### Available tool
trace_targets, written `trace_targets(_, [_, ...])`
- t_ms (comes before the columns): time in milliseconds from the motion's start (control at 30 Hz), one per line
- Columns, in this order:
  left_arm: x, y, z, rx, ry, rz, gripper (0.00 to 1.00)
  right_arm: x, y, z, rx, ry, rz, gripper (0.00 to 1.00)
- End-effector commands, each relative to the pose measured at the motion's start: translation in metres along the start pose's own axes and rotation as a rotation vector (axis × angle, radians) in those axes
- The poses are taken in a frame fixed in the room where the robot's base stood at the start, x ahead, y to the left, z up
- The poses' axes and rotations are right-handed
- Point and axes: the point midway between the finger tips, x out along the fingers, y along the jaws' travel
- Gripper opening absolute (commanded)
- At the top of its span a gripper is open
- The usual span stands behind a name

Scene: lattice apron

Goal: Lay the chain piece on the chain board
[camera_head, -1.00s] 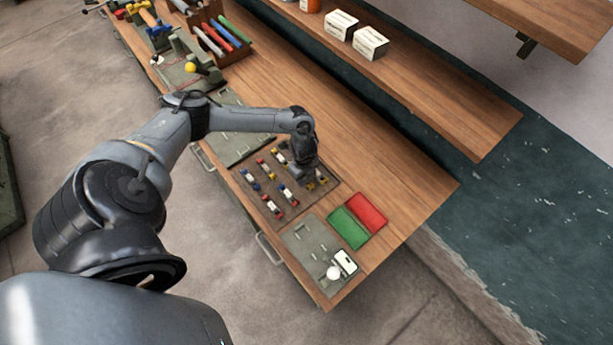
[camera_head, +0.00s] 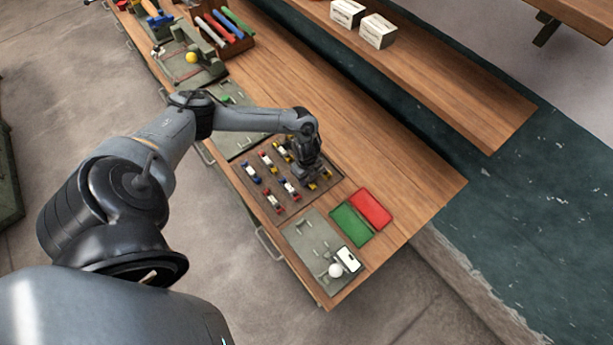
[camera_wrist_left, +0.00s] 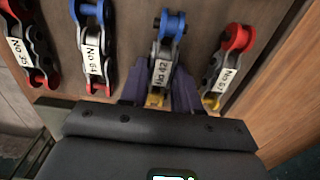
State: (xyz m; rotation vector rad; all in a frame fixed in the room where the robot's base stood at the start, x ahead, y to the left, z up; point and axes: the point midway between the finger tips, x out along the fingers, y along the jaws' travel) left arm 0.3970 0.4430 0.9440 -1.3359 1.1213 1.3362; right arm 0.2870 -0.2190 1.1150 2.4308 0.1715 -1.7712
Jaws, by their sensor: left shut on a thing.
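My left gripper (camera_head: 309,175) points down at the right part of a brown board (camera_head: 262,183) that bears several short chain pieces. In the left wrist view its purple fingers (camera_wrist_left: 160,92) are shut on a chain piece (camera_wrist_left: 161,62) with a blue end, grey links, a yellow end and a white label that seems to read No 82. The piece lies at or just above the board; I cannot tell if it touches. Chain pieces with red or blue ends flank it (camera_wrist_left: 93,45) (camera_wrist_left: 226,65). Which board is the chain board I cannot tell. My right gripper is not seen.
A grey-green board with small fittings (camera_head: 240,145) lies beyond the brown board. Red (camera_head: 371,208) and green (camera_head: 351,224) trays and a grey plate (camera_head: 310,240) with a white ball (camera_head: 336,270) lie nearer. Bare wood is free right of the arm.

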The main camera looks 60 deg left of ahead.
Motion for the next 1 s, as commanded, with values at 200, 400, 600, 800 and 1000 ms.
trace_targets(200, [0.000, 0.000, 0.000, 0.000, 0.000, 0.000, 0.61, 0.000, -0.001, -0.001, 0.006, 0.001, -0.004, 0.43])
trace_targets(400, [0.000, 0.000, 0.000, 0.000, 0.000, 0.000, 0.61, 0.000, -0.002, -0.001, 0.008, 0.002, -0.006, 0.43])
trace_targets(600, [-0.006, 0.000, 0.000, 0.001, 0.001, -0.001, 0.61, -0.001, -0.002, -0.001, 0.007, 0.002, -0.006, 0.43])
trace_targets(800, [-0.032, -0.001, 0.000, 0.002, 0.000, -0.003, 0.61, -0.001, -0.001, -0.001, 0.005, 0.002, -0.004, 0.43])
trace_targets(1000, [-0.067, -0.001, 0.000, 0.003, 0.000, -0.003, 0.61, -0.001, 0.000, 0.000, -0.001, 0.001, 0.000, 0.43])
